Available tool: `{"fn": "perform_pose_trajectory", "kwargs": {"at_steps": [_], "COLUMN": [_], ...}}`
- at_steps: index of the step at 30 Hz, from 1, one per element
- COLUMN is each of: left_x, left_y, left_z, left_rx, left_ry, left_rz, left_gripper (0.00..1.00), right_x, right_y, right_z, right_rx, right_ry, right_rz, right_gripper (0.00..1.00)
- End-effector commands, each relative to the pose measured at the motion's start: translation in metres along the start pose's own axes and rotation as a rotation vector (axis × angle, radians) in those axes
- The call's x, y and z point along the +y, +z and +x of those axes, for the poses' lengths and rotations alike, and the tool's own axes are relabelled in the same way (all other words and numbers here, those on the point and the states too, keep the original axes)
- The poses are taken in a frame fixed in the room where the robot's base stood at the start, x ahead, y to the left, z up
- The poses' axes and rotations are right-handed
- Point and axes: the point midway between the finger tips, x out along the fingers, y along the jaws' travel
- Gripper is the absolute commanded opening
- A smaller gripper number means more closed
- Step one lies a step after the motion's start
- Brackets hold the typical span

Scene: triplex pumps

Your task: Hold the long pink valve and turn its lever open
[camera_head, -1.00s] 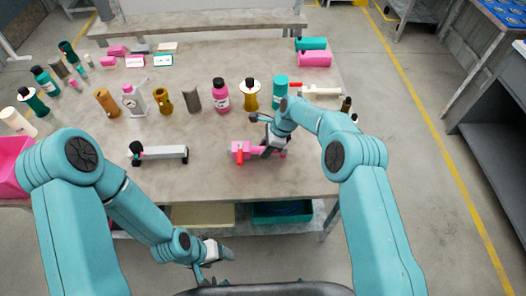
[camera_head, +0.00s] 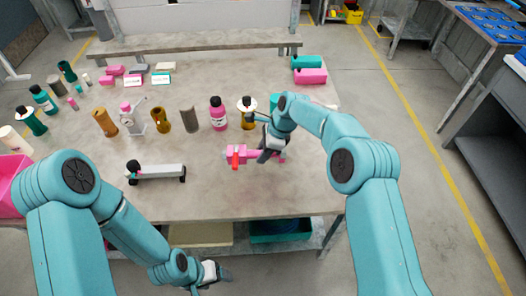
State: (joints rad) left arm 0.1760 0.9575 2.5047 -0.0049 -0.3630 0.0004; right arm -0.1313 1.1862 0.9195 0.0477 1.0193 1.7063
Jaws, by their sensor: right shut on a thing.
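The long pink valve (camera_head: 244,154) is at the middle right of the table, lying crosswise in the picture. Its red lever (camera_head: 236,158) is near its left end and lies across the body. My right gripper (camera_head: 270,150) is shut on the right part of the valve and hides some of it. I cannot tell whether the valve is clear of the tabletop. My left gripper (camera_head: 214,274) hangs in front of the table, low in the picture and far from the valve; its jaws are too small and turned to read.
A grey valve-like part with black ends (camera_head: 160,172) lies on the table to the left. A pink bottle (camera_head: 218,114) and several cylinders stand behind in a row. A pink bin (camera_head: 12,183) is at the left edge. The table's front middle is clear.

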Motion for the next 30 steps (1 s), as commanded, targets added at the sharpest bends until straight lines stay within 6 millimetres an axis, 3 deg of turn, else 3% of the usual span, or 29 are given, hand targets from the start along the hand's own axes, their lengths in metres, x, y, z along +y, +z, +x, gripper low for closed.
{"fn": "perform_pose_trajectory", "kwargs": {"at_steps": [30], "left_x": [-0.007], "left_y": [0.0], "left_z": [0.019], "left_rx": [0.0], "left_ry": [0.0], "left_rz": [0.0], "left_gripper": [0.7], "right_x": [-0.001], "right_y": [-0.011], "right_z": [0.028], "right_rx": [-0.001], "right_ry": [-0.003], "right_rz": [0.0], "right_gripper": [0.0]}}
